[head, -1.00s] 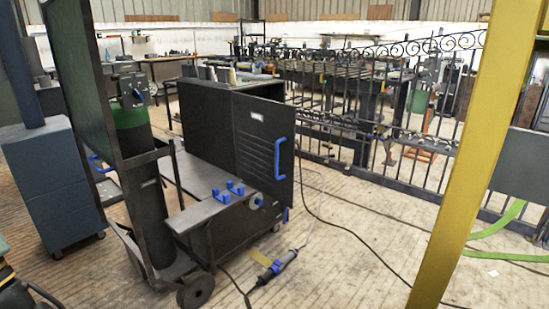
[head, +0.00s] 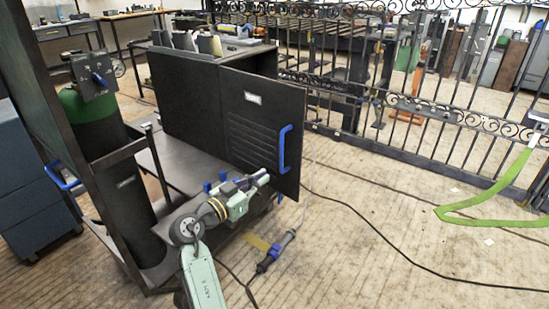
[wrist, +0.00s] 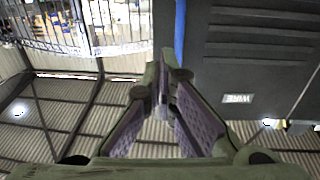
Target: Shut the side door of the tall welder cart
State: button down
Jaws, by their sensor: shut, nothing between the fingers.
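The welder cart (head: 180,100) is a tall dark cabinet with a lower grey deck in front. Its side door (head: 250,145) is a black panel with slots, a white label and a blue bar handle (head: 283,150). The door stands open, swung out to the right.
A blue-handled torch (head: 275,252) and black cable (head: 390,265) lie on the floor. Scrolled iron gates (head: 440,110) stand behind.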

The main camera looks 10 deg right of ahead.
aim_at(297, 155)
jog(key=p+x, duration=0.4)
jog(key=x, duration=0.9)
jog(key=shift+w+d, duration=0.15)
jog(key=shift+d, duration=0.05)
jog(key=shift+d, duration=0.1)
